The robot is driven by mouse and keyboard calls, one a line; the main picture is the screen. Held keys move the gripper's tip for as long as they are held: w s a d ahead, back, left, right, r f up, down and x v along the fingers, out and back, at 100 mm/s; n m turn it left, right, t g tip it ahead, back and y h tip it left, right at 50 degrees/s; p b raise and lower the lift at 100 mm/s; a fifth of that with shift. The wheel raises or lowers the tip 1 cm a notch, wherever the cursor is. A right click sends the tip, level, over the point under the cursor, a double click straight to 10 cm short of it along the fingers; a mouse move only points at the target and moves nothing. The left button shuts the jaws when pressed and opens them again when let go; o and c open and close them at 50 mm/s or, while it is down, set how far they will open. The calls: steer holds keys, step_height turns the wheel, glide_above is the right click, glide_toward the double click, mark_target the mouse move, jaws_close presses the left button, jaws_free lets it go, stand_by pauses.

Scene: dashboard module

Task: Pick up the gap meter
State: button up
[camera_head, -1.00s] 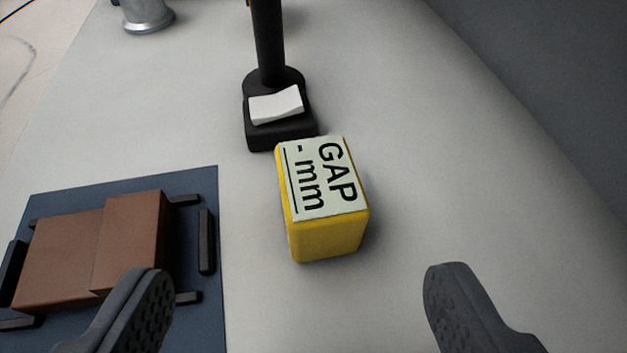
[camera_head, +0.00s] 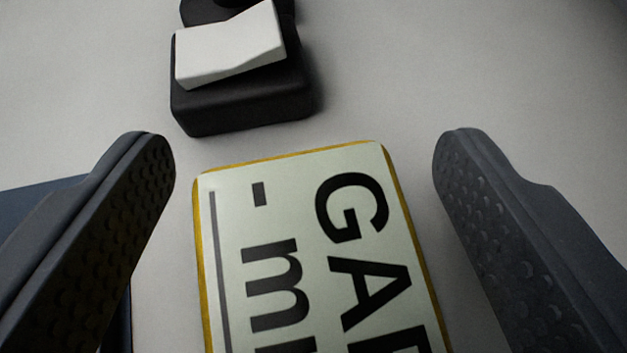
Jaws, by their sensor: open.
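The gap meter (camera_head: 305,240) is a yellow block with a pale label on top, with black lettering that reads "GA" and "- m" before the frame cuts it off. It fills the lower middle of the view, and its near end is out of frame. My gripper (camera_head: 305,150) is open. One finger is on each side of the meter, with a visible gap on both sides. The left finger looks closer to it than the right one. I cannot tell how far down the fingers reach beside it.
A black stand base (camera_head: 245,98) with a white tilted piece (camera_head: 230,45) on it stands just beyond the meter's far end. A dark blue mat (camera_head: 40,212) shows behind the left finger. The pale surface (camera_head: 400,60) at the upper right is clear.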

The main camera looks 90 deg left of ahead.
steer(key=shift+a, duration=0.1)
steer(key=c, duration=1.3)
steer(key=shift+r, duration=0.15)
